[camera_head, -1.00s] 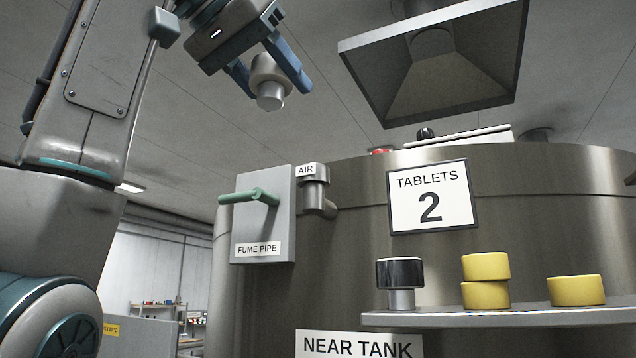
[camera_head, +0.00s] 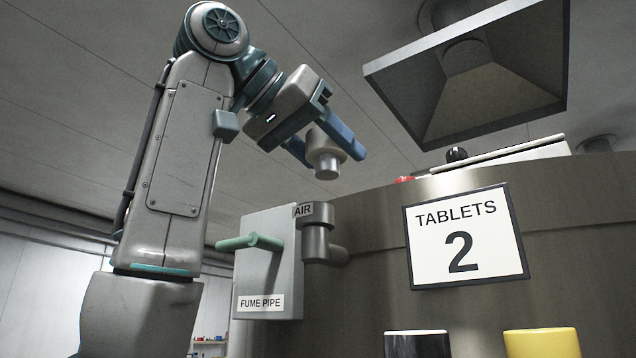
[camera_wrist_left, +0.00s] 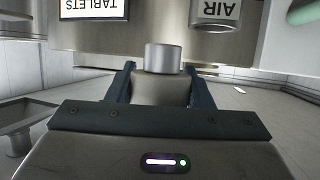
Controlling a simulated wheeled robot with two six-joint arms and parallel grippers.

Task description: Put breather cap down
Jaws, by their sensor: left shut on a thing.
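The breather cap (camera_head: 325,150) is a grey metal cap with a wide body and a narrower cylinder below. My left gripper (camera_head: 328,146) is shut on it, with one blue finger on each side. It is held in the air above the AIR stub (camera_head: 316,236) on the tank, apart from it. In the left wrist view the cap (camera_wrist_left: 160,88) sits between the fingers, and the AIR stub (camera_wrist_left: 215,12) shows upside down at the top. My right gripper is not in view.
The grey FUME PIPE box (camera_head: 268,285) with a green handle (camera_head: 250,242) is left of the stub. The tank (camera_head: 375,275) carries a TABLETS 2 sign (camera_head: 464,236). A black-topped cap (camera_head: 418,345) and a yellow piece (camera_head: 541,343) are at the bottom. A hood (camera_head: 470,75) hangs above.

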